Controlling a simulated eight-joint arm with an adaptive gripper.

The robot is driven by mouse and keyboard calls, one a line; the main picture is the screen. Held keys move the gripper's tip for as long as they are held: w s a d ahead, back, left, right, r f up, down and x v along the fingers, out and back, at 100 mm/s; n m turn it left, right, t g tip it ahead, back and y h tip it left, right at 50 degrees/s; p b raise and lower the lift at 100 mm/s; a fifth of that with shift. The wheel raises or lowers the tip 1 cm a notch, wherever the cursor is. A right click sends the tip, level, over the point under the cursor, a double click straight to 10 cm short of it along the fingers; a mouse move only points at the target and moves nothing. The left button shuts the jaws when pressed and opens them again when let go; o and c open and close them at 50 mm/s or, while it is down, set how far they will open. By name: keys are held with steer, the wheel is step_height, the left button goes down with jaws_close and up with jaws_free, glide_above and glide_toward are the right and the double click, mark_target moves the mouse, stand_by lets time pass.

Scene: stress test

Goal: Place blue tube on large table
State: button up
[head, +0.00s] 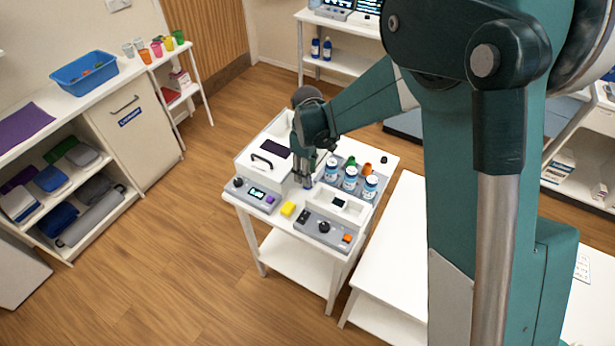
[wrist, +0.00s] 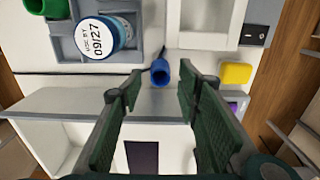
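The blue tube (wrist: 160,72) shows in the wrist view just beyond my fingertips, near the gap between them, with a dark end pointing away. My gripper (wrist: 162,80) is open, with clear space between its two green fingers and nothing held. In the head view my gripper (head: 305,180) points down over the middle of a white equipment table, beside the jars; it mostly hides the tube there. A longer white table (head: 395,240) stands to the right, partly behind my arm; I cannot tell if it is the large table.
Several labelled jars (head: 350,178) stand in a grey tray right of my gripper. A yellow block (head: 288,209) and grey control units (head: 325,228) lie in front. The visible part of the right table is clear.

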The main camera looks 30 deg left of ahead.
step_height(320, 180, up, 9)
stand_by(0.5)
steer(key=shift+f, duration=0.1)
stand_by(0.4)
stand_by(0.3)
steer(key=d+r+m+t, duration=0.1)
steer(key=d+r+m, duration=0.2)
steer(key=d+r, duration=0.55)
steer(key=d+r+m+t+y, duration=0.1)
steer(key=d+r+m, duration=0.2)
steer(key=d, duration=1)
steer(key=d+r+m+t, duration=0.1)
steer(key=d+r+m, duration=0.2)
steer(key=d+r, duration=0.55)
steer(key=s+d+m+t, duration=0.1)
steer(key=s+d+m, duration=0.2)
steer(key=d, duration=0.6)
steer(key=s+d+f+m+t, duration=0.1)
steer(key=s+d+m, duration=0.2)
steer(key=s+d, duration=0.4)
steer(key=s+d+m+t+h, duration=0.1)
steer(key=s+d, duration=0.4)
steer(key=d, duration=0.7)
steer(key=shift+s+f+m+t, duration=0.2)
steer(key=shift+m+t, duration=0.4)
steer(key=shift+m, duration=0.4)
